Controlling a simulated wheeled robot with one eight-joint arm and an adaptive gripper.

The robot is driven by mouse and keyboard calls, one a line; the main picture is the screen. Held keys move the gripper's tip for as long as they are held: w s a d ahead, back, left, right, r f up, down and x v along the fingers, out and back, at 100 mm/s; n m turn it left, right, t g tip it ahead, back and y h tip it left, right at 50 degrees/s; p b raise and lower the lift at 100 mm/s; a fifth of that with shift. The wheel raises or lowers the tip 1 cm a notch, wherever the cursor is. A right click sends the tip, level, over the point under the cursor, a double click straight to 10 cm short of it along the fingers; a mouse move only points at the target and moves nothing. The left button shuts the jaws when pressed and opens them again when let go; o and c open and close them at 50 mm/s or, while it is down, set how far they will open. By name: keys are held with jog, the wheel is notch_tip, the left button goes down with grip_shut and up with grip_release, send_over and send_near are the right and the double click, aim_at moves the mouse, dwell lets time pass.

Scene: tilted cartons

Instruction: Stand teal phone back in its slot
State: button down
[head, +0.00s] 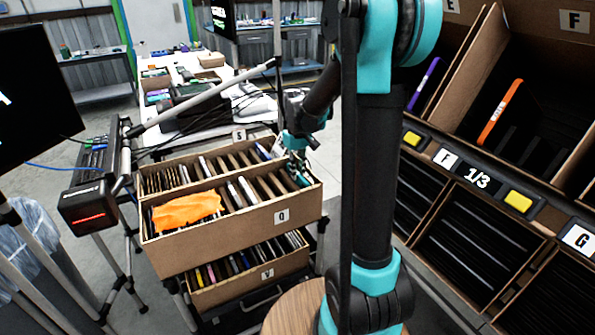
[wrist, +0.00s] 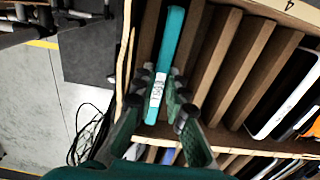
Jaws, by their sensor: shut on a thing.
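The teal phone (wrist: 170,45) is seen edge-on in the wrist view, with a white label near its lower end. My gripper (wrist: 165,92) is shut on it near that label. The phone lines up with the slots of the upper carton (head: 285,213), beside its end wall; how deep it sits I cannot tell. In the head view my gripper (head: 300,172) is small, over the right end of that carton, and it mostly hides the phone.
Cardboard dividers (wrist: 218,62) stand right of the phone, with a white-edged phone (wrist: 283,100) further right. An orange cloth (head: 187,211) lies on the carton's front left. A lower carton (head: 250,281) sits beneath. Shelf bins with an orange-edged phone (head: 500,112) stand at the right.

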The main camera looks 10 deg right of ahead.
jog(key=c, duration=1.5)
grip_release()
jog(key=shift+o, duration=0.2)
notch_tip(320, 180, up, 12)
notch_tip(320, 180, up, 7)
